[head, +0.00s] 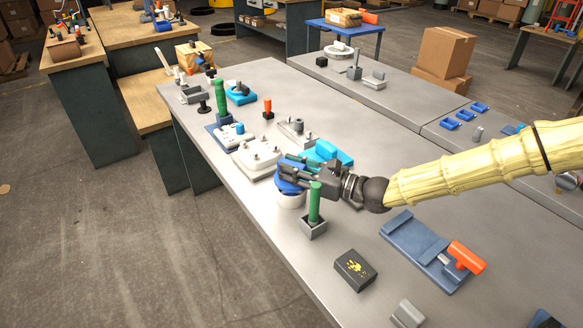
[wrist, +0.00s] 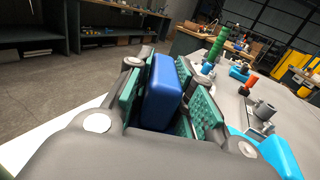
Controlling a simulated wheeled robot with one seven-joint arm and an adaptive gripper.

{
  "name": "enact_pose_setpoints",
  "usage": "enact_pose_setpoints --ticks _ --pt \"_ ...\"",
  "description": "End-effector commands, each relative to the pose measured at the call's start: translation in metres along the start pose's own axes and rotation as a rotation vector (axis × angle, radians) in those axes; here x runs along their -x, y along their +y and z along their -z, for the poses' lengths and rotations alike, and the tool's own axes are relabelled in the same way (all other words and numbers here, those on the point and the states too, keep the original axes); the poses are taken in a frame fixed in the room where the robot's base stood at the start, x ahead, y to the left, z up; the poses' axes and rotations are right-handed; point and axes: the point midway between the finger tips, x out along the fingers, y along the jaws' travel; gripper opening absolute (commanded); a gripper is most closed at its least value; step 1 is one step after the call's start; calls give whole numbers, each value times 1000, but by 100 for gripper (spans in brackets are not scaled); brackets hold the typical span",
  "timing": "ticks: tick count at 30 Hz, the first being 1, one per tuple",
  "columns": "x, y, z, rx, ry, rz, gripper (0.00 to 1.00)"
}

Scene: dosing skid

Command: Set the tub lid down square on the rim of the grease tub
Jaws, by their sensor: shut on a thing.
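The blue tub lid (head: 287,187) is at the top of the white grease tub (head: 291,201) near the front edge of the grey bench in the head view. I cannot tell whether the lid touches the rim all round or hovers just above it. My gripper (head: 286,170) is shut on the lid's raised blue grip, which shows between the green-padded fingers in the wrist view (wrist: 163,92). My fingers and the green post hide part of the lid and tub. The tub and its rim are not visible in the wrist view.
A green post (head: 315,203) in a grey square base stands close in front of the tub. A white plate with knobs (head: 258,156) is to the left, and a cyan block (head: 327,152) is behind. A dark box (head: 355,269) lies nearer, with bare bench around it.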

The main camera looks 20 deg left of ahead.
Motion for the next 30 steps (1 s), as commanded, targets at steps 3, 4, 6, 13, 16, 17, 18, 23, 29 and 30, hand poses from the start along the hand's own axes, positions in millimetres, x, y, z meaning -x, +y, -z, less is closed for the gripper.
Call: enact_pose_setpoints --ticks 3,4,6,13,16,17,18,23,29,30 --pt "0 0 2 0 0 0 0" --pt "0 0 3 0 0 0 0" --pt "0 0 4 0 0 0 0" --pt "0 0 8 0 -1 1 0" --pt "0 0 10 0 -1 1 0" --pt "0 0 11 0 -1 1 0" --pt "0 0 12 0 -1 1 0" --pt "0 0 15 0 -1 1 0" --pt "0 0 19 -1 -1 1 0" --pt "0 0 19 -1 -1 1 0"
